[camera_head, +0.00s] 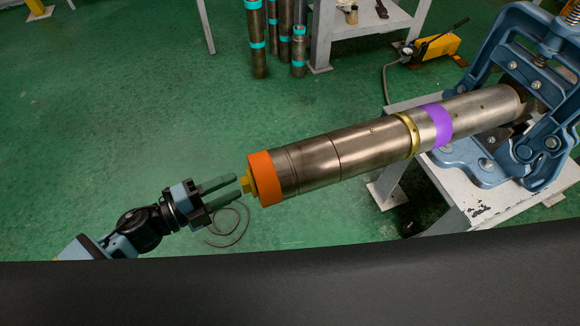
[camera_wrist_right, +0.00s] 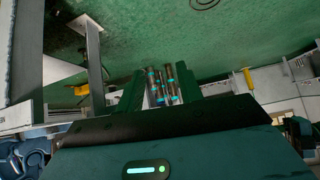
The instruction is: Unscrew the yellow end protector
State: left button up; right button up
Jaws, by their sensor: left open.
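The yellow end protector (camera_head: 248,182) sits at the left end of a long metal pipe tool (camera_head: 345,152), next to an orange band (camera_head: 264,178). The tool lies slightly tilted, its right end in the blue pipe vise (camera_head: 525,110). My left gripper (camera_head: 239,184) is open, its two greenish fingers pointing right at the protector, tips very close to it. I cannot tell whether they touch it. My right gripper (camera_wrist_right: 172,75) shows in the right wrist view with its dark green fingers apart and nothing held between them.
The vise stands on a white metal table (camera_head: 490,208). Several upright pipes with cyan bands (camera_head: 258,42) stand at the back, beside a grey table leg (camera_head: 321,38). A yellow pump (camera_head: 436,47) with a hose is behind the tool. A thin cable loop (camera_head: 228,240) lies on open green floor.

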pick_arm(q)
jog(key=m+b, duration=0.3)
jog(key=m, duration=0.1)
jog(key=m+h+b, duration=0.1)
jog(key=m+b, duration=0.2)
jog(key=m, duration=0.2)
jog(key=shift+m+t+h+b, duration=0.3)
jog(key=shift+b, duration=0.1)
pick_arm(e)
jog(key=s+f+g, duration=0.1)
jog(key=s+f, duration=0.3)
jog(key=f, duration=0.4)
jog(key=shift+s+a+f+g, duration=0.25)
jog(key=shift+s+g, duration=0.05)
jog(key=shift+s, duration=0.05)
pick_arm(q)
jog(key=shift+r, duration=0.1)
jog(key=m+h+b, duration=0.1)
jog(key=m+b, duration=0.3)
jog(key=m+g+b, duration=0.1)
jog(key=m+b, duration=0.3)
jog(key=shift+h, duration=0.4)
pick_arm(e)
notch_tip(320, 180, down, 7)
jog(key=shift+f, duration=0.15)
